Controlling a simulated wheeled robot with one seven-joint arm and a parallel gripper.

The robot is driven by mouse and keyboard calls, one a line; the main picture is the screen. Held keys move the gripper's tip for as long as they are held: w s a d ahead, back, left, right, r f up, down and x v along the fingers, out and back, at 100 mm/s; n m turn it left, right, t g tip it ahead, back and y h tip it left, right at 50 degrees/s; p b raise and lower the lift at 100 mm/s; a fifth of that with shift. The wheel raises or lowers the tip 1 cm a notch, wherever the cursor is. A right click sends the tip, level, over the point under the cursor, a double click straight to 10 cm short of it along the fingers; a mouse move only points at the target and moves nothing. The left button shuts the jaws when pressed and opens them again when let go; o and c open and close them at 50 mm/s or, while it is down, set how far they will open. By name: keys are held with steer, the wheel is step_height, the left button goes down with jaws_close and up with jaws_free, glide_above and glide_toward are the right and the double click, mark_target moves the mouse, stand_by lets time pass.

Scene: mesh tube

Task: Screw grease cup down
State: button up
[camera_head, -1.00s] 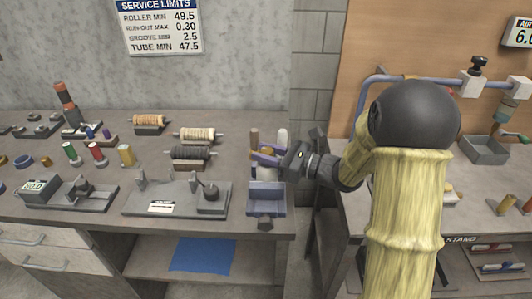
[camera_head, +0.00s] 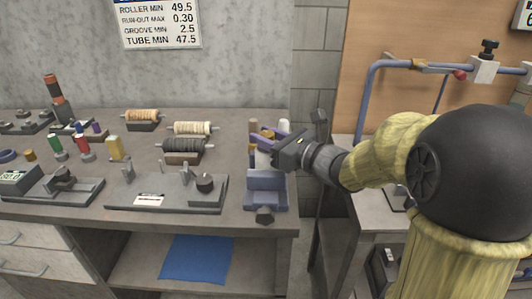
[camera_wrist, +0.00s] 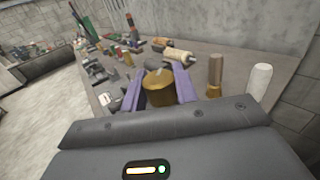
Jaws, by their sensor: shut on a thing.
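My gripper (camera_wrist: 161,90) is shut on a brass cup (camera_wrist: 159,87), with one purple finger on each side of it. The cup is a short gold cylinder with a pale mark on top, and I take it to be the grease cup. Its lower part is hidden behind the gripper body. In the head view my gripper (camera_head: 266,138) is at the right end of the bench, above and behind a blue-grey holder (camera_head: 266,191). The cup is too small to make out there. I cannot tell whether it touches anything below.
A brown-handled tool (camera_wrist: 215,72) and a white-handled one (camera_wrist: 260,82) stand upright close to my gripper's right. Spools (camera_head: 187,145), coloured cylinders and a grey fixture (camera_head: 170,195) occupy the bench to the left. A second bench with a blue pipe (camera_head: 372,85) stands right.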

steer(key=shift+f+m+t+h+b, duration=0.15)
steer(key=shift+m+t+h+b, duration=0.75)
steer(key=shift+b, duration=1.7)
steer(key=shift+f+m+t+h+b, duration=0.15)
steer(key=shift+m+t+h+b, duration=0.7)
steer(key=shift+b, duration=1.75)
steer(key=m+t+h+b, duration=0.1)
steer(key=b, duration=0.2)
steer(key=shift+h+b, duration=0.35)
steer(key=m+h+b, duration=0.1)
steer(key=b, duration=0.3)
steer(key=m+t+h+b, duration=0.1)
steer(key=h+b, duration=0.1)
steer(key=b, duration=0.2)
steer(key=shift+d+r+h, duration=0.1)
steer(key=shift+r+h, duration=0.05)
steer(key=shift+h, duration=0.15)
steer(key=m+t+h+b, duration=0.1)
steer(key=m+h+b, duration=0.1)
steer(key=b, duration=0.3)
steer(key=shift+h, duration=0.3)
steer(key=shift+m+h+b, duration=0.65)
steer(key=shift+h+b, duration=0.35)
steer(key=shift+b, duration=0.15)
